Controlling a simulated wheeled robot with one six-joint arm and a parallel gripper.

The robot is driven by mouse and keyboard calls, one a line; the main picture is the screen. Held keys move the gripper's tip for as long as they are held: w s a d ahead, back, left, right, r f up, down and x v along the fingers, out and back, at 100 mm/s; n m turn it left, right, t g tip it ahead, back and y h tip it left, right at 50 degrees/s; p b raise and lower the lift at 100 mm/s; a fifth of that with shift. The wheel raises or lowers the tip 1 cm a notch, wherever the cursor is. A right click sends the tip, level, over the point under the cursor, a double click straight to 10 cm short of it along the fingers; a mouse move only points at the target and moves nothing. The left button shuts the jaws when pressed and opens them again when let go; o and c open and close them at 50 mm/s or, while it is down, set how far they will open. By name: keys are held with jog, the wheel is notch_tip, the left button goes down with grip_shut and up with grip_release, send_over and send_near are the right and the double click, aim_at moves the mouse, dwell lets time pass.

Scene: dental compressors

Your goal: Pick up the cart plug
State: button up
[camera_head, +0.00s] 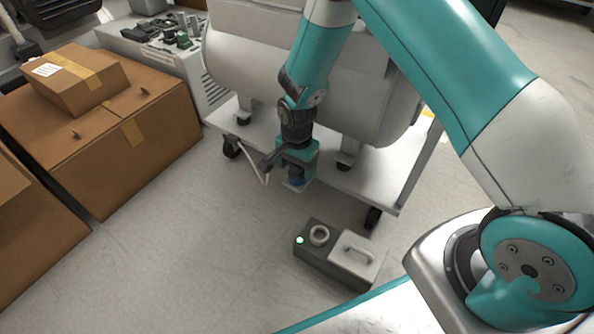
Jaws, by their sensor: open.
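My gripper (296,170) points down at the front edge of the white wheeled cart (378,184). The jaws are open; the fingers are small and partly hidden by the wrist. A dark grey box (325,262) sits on the floor in front of the cart, with a pale ring-shaped socket (319,236), a lit green lamp (300,240) and a light panel with a handle (356,253).
The cart carries a large pale tank (245,62) close behind my arm. Cardboard boxes (150,130) stand at the left. A grey unit with green parts (165,45) is behind them. The floor (190,250) between boxes and dark box is clear.

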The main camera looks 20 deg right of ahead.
jog(key=c, duration=1)
jog(key=shift+c, duration=0.2)
jog(key=shift+r, duration=0.15)
